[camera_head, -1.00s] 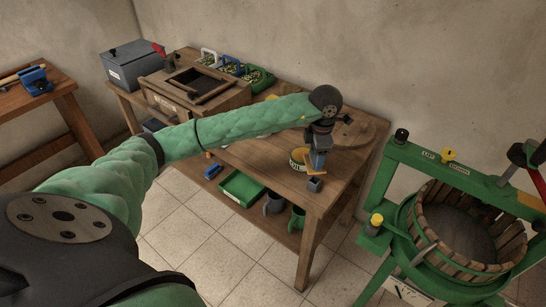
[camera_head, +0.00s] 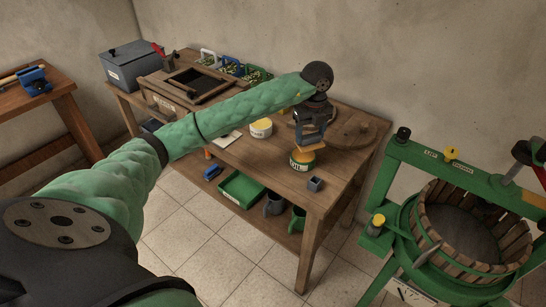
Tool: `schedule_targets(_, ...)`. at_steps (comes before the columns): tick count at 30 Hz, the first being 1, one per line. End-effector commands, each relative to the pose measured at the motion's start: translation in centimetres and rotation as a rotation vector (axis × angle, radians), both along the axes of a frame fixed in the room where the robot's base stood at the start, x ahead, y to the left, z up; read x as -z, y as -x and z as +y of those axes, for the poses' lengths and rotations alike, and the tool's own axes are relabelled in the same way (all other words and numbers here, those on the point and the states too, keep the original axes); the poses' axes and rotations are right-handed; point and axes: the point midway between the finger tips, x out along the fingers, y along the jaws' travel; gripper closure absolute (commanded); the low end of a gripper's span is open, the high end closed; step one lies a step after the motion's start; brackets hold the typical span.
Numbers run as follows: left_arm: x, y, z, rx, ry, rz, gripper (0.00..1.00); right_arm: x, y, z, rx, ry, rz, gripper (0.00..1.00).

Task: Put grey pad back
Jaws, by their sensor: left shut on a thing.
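My left gripper (camera_head: 314,143) is above the right part of the wooden workbench (camera_head: 240,160), pointing down. It is shut on a flat orange-tan piece (camera_head: 330,149), which shows at its fingertips just above a round tin with a yellow and dark label (camera_head: 302,162). I cannot tell whether the piece touches the tin. A small grey block (camera_head: 315,184) sits on the bench near its front right corner, apart from the gripper. I cannot tell whether it is the grey pad; no other grey pad shows clearly. My right gripper is out of view.
A yellow-and-white tin (camera_head: 261,128) stands left of the gripper. A round wooden board (camera_head: 357,132) lies behind to the right. A wooden box (camera_head: 175,92) and colored baskets (camera_head: 257,77) stand at the back left. A green press (camera_head: 395,185) stands right of the bench.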

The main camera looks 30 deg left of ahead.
Motion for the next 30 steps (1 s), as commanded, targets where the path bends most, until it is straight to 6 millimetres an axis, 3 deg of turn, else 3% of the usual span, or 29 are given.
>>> schedule_targets(6, -0.4, -0.8, 1.0, -0.355, 0.006, -0.001, 0.59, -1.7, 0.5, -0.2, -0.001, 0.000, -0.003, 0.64)
schedule_targets(12, -0.7, -1.1, 1.6, -0.553, 0.008, 0.001, 0.59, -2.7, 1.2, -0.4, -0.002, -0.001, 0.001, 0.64)
schedule_targets(26, -0.8, -1.2, 1.8, -0.608, 0.009, 0.002, 0.59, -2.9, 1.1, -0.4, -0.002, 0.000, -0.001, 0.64)
schedule_targets(30, -0.3, -0.9, 2.9, -0.609, 0.009, 0.003, 0.59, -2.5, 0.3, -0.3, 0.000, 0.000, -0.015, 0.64)
